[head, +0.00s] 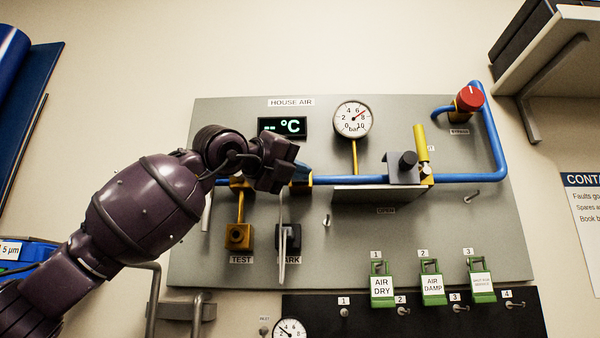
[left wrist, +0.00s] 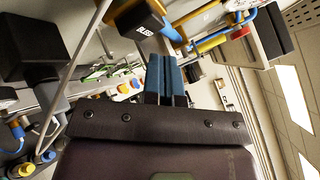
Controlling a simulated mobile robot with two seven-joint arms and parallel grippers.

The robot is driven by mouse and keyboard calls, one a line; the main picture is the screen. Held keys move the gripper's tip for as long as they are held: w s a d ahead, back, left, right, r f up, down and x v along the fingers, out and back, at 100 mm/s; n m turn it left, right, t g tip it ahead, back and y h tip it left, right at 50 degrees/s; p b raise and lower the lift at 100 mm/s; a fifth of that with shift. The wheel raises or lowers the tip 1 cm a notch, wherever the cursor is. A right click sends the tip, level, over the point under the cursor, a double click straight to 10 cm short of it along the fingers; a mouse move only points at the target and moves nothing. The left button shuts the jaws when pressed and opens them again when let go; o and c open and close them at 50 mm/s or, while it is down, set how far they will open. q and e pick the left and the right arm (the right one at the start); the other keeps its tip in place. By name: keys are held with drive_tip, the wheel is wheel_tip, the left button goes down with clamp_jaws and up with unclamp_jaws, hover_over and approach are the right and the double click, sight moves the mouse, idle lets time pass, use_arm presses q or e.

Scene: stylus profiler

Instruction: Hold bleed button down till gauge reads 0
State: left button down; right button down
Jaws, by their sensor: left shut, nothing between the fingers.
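The round white gauge (head: 352,118) is at the top middle of the grey panel (head: 455,240). Its red needle points to upper right, between 6 and 8 bar. My left gripper (head: 303,173) is in front of the blue pipe, left of and below the gauge. In the left wrist view its blue fingers (left wrist: 165,80) are shut together with nothing between them. A black block with a BLEED label (left wrist: 143,27) shows just beyond the fingertips there. I cannot make out the bleed button itself or whether the fingers touch it. My right gripper is not in view.
A display (head: 282,127) reads "-- °C". A blue pipe (head: 465,178) crosses the panel to a red knob (head: 470,98). A yellow lever (head: 421,143) stands up at the right. Green tags (head: 432,290) hang below. A shelf (head: 545,60) juts out at upper right.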

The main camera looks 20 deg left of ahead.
use_arm(q)
drive_tip(key=shift+w, duration=0.1)
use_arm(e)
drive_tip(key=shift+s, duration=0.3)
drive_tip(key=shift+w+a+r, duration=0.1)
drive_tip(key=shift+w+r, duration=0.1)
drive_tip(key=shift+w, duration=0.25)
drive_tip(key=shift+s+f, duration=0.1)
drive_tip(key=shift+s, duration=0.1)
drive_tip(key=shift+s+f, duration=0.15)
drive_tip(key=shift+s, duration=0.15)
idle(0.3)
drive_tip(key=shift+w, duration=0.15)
use_arm(q)
drive_tip(key=shift+w+a, duration=0.15)
drive_tip(key=shift+w, duration=0.3)
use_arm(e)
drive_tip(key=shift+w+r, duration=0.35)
